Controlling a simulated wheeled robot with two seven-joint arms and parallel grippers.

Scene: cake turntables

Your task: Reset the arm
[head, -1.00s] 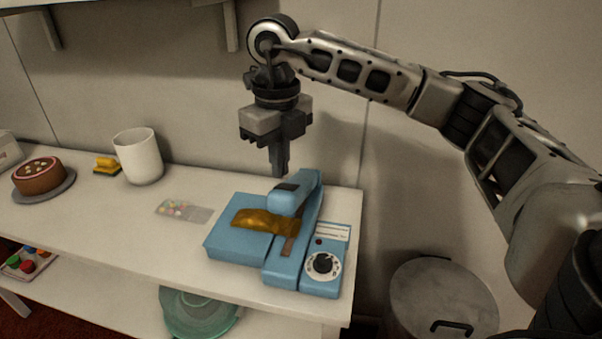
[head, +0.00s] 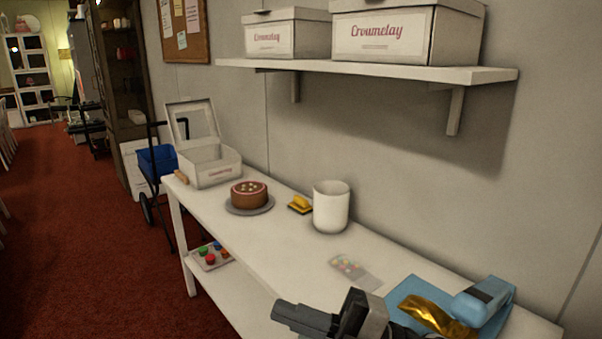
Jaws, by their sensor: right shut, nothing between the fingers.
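My right gripper (head: 288,314) is at the bottom middle of the head view, its fingers pointing left. It is shut and empty, in front of the white table's (head: 235,248) front edge. The blue sealing machine (head: 484,296) is at the lower right, to the right of the gripper, and is cut off by my arm and the frame. A gold bag (head: 430,312) lies on it. My left gripper is not in view.
On the table are a sprinkle packet (head: 355,272), a white pot (head: 331,207), a yellow sponge-like item (head: 300,204), a chocolate cake (head: 249,193) on a turntable, and an open white box (head: 208,165). A shelf (head: 380,72) with boxes hangs above.

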